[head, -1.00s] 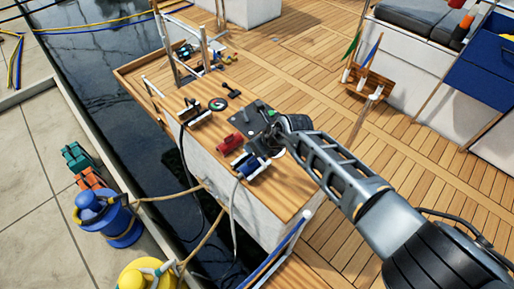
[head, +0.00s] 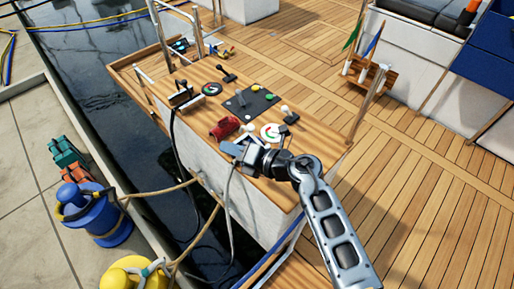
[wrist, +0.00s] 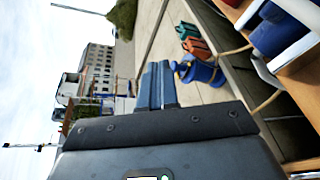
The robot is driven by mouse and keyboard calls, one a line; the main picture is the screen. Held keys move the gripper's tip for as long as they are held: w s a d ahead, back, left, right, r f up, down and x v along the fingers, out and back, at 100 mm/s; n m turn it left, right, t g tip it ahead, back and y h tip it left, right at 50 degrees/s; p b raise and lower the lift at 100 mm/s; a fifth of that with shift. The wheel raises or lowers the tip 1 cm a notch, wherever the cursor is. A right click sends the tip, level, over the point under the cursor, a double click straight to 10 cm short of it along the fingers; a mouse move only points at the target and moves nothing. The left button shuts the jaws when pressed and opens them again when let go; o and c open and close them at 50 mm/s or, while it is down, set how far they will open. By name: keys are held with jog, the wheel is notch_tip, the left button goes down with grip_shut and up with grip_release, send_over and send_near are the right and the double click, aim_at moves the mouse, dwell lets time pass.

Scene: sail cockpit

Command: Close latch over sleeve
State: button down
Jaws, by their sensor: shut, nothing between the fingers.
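My gripper (head: 232,149) is shut and empty above the near left edge of the console top, in the head view. In the wrist view its fingers (wrist: 158,85) lie together and point out over the dock. A blue cylindrical sleeve (wrist: 278,32) with white parts (wrist: 302,12) beside it shows at the upper right of the wrist view, apart from the fingers. In the head view my gripper mostly hides this blue part. I cannot make out which white piece is the latch, or whether it lies over the sleeve.
A red cylinder (head: 224,128) lies just behind my gripper. A dark panel (head: 251,102) with a lever, a round gauge (head: 270,132) and a black-handled fitting (head: 182,95) sit on the console. A grey hose (head: 228,200) hangs down its side. Blue (head: 98,220) and yellow (head: 130,276) bollards stand on the dock.

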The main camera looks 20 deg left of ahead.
jog(key=w+d+f+m+t+y+b, duration=0.1)
jog(key=d+f+m+t+b, duration=0.3)
jog(key=d, duration=0.4)
jog(key=w+d+f+m+t+y+b, duration=0.1)
jog(key=d+m+t+b, duration=0.25)
jog(key=d+m, duration=0.35)
jog(key=b, duration=0.2)
send_near(251, 131)
jog(key=shift+n+y, duration=0.3)
jog(key=x, duration=0.6)
jog(key=shift+w+a, duration=0.15)
jog(key=shift+w, duration=0.25)
jog(key=h+p, duration=0.1)
jog(key=p, duration=0.2)
jog(key=a+p, duration=0.1)
jog(key=p, duration=0.2)
jog(key=a+g+h+p, duration=0.1)
jog(key=p, duration=0.3)
jog(key=shift+w+r+h, duration=0.3)
jog(key=shift+w+r, duration=0.05)
jog(key=shift+a+f+n+h+p, duration=0.2)
jog(key=shift+a+n+h+p, duration=0.15)
jog(key=shift+p, duration=0.45)
jog(key=shift+w+a+f+g+b, duration=0.2)
jog(key=shift+a+f+g+b, duration=0.05)
jog(key=shift+a+f+b, duration=0.15)
